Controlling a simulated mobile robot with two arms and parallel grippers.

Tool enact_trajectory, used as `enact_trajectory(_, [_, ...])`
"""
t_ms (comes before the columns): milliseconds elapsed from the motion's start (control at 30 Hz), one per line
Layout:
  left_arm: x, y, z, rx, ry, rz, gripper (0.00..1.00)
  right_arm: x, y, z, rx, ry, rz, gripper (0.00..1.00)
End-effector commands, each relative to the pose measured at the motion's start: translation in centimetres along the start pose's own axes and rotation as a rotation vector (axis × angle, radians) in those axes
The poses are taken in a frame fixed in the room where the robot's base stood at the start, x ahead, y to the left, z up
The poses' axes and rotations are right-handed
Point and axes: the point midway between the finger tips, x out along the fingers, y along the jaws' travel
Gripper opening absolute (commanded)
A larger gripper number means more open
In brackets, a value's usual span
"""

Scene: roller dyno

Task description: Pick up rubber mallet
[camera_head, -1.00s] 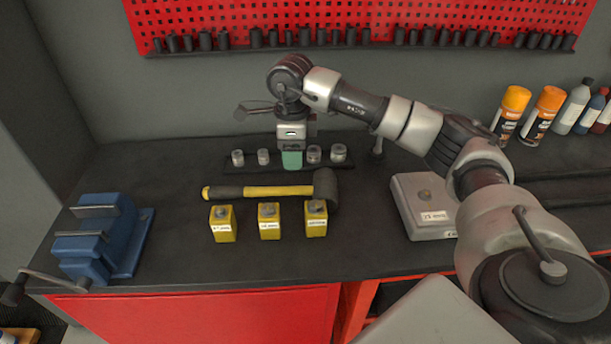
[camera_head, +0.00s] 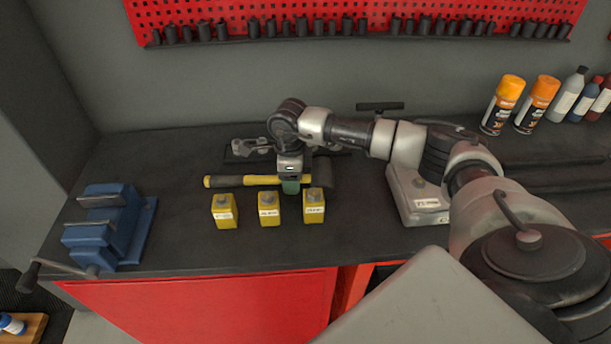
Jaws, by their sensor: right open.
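The rubber mallet lies on the dark workbench, with its yellow and black handle (camera_head: 243,181) pointing left and its black head (camera_head: 322,172) at the right. My right gripper (camera_head: 291,187) is over the handle close to the head, pointing down, and is open. The green fingertip part overlaps the handle in the picture; I cannot tell whether it touches. My right arm hides part of the area behind the mallet. My left gripper is not in view.
Several yellow blocks (camera_head: 268,210) stand just in front of the mallet. A blue vise (camera_head: 108,228) is at the left. A grey block (camera_head: 418,205) stands to the right. Orange-capped spray cans (camera_head: 503,104) and bottles are at the back right. A red pegboard (camera_head: 350,12) hangs behind.

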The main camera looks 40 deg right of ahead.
Motion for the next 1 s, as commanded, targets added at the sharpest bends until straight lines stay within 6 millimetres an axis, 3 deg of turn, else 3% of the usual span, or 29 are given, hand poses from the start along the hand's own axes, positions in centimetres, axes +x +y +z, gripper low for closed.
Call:
enact_trajectory(133, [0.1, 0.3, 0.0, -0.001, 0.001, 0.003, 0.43, 0.0, 0.0, 0.0, 0.0, 0.0, 0.0, 0.53])
enact_trajectory(400, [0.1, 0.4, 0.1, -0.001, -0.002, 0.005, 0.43, 0.0, 0.0, 0.0, 0.0, 0.0, 0.0, 0.11])
enact_trajectory(500, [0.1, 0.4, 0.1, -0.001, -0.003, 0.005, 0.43, 0.0, 0.0, 0.0, 0.0, 0.001, 0.0, 0.0])
enact_trajectory(1000, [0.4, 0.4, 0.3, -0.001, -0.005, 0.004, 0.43, -1.0, -0.1, 0.0, 0.0, -0.001, -0.003, 0.0])
